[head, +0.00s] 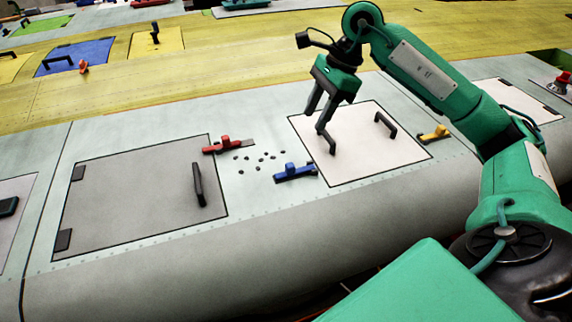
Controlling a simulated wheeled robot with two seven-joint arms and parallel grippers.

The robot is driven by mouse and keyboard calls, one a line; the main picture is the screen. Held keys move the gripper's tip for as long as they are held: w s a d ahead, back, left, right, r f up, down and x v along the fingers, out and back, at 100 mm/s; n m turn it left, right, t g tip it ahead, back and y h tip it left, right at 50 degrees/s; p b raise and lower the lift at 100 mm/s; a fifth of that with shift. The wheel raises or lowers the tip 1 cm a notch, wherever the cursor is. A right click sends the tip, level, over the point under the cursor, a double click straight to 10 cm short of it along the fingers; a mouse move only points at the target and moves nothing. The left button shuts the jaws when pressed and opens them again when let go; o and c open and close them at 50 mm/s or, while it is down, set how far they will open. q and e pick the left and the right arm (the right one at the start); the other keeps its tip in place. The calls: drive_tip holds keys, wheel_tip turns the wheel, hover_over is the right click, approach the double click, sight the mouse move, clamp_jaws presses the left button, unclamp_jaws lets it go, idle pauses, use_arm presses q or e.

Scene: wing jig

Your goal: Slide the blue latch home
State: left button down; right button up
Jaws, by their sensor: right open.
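The blue latch (294,172) lies on the grey wing skin, just left of the white panel (365,158). Its right end is at the panel's left edge; I cannot tell whether it overlaps the panel. My right gripper (318,121) is open, with its fingers pointing down above the far left part of the white panel, near the panel's left black handle (327,142). It is up and to the right of the blue latch and apart from it. No object shows between its fingers. My left gripper is not in view.
A red latch (228,145) lies beside a grey hatch (130,190) with a black handle (198,185). Several small dark pieces (262,158) lie between the latches. A yellow latch (434,133) is at the white panel's right. The wing curves down at the front.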

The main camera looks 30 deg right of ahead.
sight(292, 164)
drive_tip(key=p+x, duration=0.4)
drive_tip(key=x, duration=0.9)
drive_tip(key=shift+w+a+f, duration=0.2)
drive_tip(key=shift+f, duration=0.35)
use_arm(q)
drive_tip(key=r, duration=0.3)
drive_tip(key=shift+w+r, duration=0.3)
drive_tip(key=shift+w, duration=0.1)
use_arm(e)
clamp_jaws()
